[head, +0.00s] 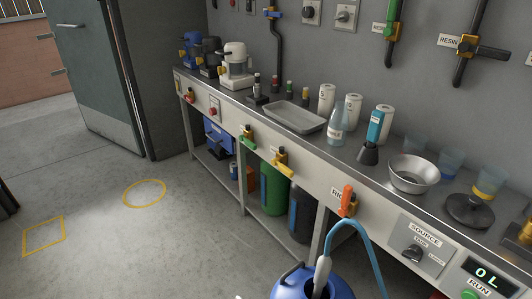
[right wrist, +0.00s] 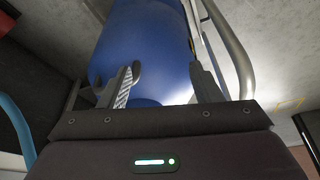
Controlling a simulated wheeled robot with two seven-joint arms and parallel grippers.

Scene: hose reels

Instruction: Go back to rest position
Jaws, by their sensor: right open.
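My right gripper (right wrist: 166,78) shows in the right wrist view with its two fingers spread apart. A large blue rounded container (right wrist: 150,45) lies just beyond and between the fingers. I cannot tell whether the fingers touch it. In the head view a blue container (head: 288,287) stands at the bottom edge, partly cut off, with a grey nozzle on a blue hose (head: 362,240) at its opening. Neither gripper can be made out in the head view, and my left gripper is not in view.
A long workbench (head: 290,132) runs along the right, holding a tray (head: 291,117), bottles and a metal bowl (head: 411,174). Valve handles, including an orange one (head: 346,201), stick out from its front. The floor (head: 110,235) at left is clear, with yellow markings. A curved metal bar (right wrist: 232,45) is beside the right gripper.

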